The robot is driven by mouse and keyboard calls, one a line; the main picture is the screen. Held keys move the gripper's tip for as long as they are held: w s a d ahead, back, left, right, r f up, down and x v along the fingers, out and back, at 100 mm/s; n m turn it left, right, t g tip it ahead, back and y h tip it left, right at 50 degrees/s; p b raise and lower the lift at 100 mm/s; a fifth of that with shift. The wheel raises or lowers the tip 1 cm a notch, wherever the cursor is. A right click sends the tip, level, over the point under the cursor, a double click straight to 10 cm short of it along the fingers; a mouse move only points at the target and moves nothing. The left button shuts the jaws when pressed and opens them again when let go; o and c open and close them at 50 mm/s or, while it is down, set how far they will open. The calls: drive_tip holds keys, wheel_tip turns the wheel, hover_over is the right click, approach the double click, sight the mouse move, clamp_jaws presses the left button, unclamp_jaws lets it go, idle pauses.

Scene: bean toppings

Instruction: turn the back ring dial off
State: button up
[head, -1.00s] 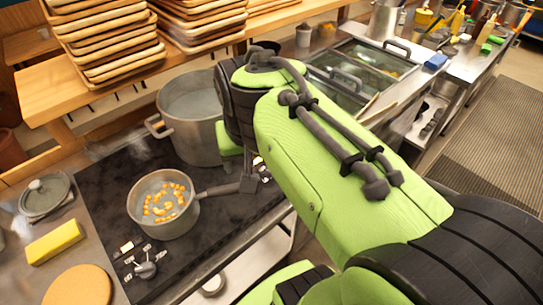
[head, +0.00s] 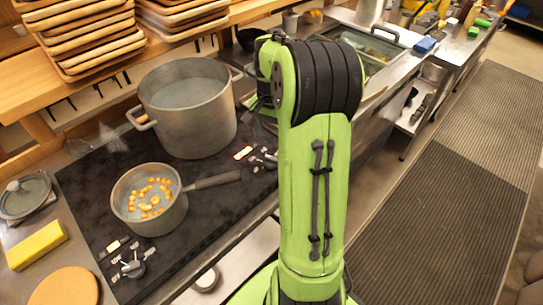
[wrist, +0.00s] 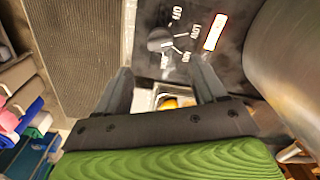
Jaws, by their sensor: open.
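The back ring dial (wrist: 160,39) is a dark round knob on the black cooktop, with the printed marks OFF, LOW and HIGH beside it in the wrist view. A bright orange-white strip (wrist: 215,32) lies next to it. Which mark the knob points to is too blurred to tell. In the head view the back dial (head: 268,160) sits right of the big pot, close to my arm. My gripper (wrist: 162,80) is open and empty in the wrist view, its two fingers apart with the dial beyond their tips, not between them.
A large steel pot (head: 195,115) stands on the back ring. A saucepan (head: 150,220) with orange beans stands in front, its handle (head: 213,181) reaching towards the back dial. The front dial (head: 133,267) is at the cooktop's near edge. A sponge (head: 36,246) lies left.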

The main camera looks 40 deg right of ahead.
sight(271, 157)
wheel_tip(271, 157, down, 9)
drive_tip(key=shift+r+b, duration=0.2)
drive_tip(key=shift+b, duration=0.6)
drive_tip(key=c, duration=1.1)
drive_tip(key=shift+o, duration=0.2)
drive_tip(key=shift+r, duration=0.1)
drive_tip(key=shift+n, duration=0.4)
drive_tip(key=n+p, duration=0.1)
drive_tip(key=n, duration=0.2)
drive_tip(key=shift+n, duration=0.3)
drive_tip(key=shift+n+p, duration=0.3)
drive_tip(key=shift+n, duration=2)
